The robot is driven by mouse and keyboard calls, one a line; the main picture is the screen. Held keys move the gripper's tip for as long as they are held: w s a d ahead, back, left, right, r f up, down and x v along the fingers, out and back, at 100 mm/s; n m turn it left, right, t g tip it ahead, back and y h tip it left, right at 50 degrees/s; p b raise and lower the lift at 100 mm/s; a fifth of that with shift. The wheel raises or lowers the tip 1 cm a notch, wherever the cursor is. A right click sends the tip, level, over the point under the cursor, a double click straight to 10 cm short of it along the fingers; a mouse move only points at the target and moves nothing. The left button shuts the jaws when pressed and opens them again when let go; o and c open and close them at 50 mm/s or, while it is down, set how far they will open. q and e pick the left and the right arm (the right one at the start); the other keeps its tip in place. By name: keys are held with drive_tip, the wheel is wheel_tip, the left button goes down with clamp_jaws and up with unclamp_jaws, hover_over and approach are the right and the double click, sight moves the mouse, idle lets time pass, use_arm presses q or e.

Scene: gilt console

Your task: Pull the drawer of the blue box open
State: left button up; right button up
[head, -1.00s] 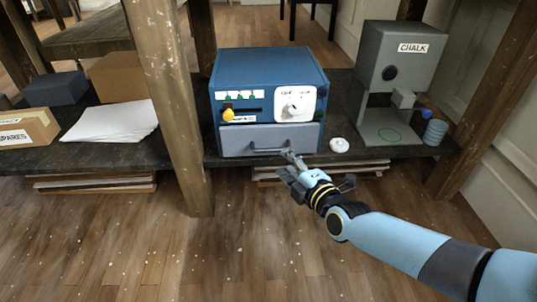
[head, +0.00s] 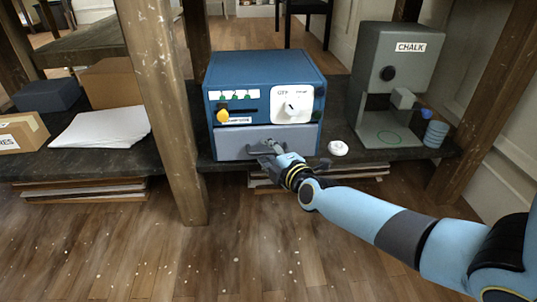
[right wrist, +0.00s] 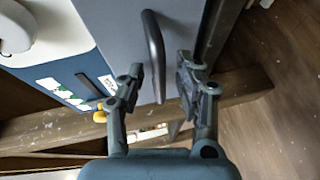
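The blue box (head: 262,72) stands on the dark shelf, with a white dial panel, a yellow knob and a small label strip on its front. Its grey drawer (head: 234,144) is at the bottom of the front and looks shut. In the right wrist view the drawer's dark bar handle (right wrist: 154,50) shows in front of the grey drawer face. My right gripper (head: 268,153) is at the drawer front and hides most of the handle in the head view. In the right wrist view my right gripper (right wrist: 160,76) is open, with the handle between its spread fingers. My left gripper is out of view.
A grey chalk machine (head: 395,85) stands right of the box, with a white round piece (head: 338,148) between them. A wooden post (head: 165,110) rises close to the box's left. Papers (head: 100,128) and cartons (head: 112,82) lie farther left. The floor in front is clear.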

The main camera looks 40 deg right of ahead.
drive_tip(key=shift+w, duration=0.1)
clamp_jaws()
idle(0.6)
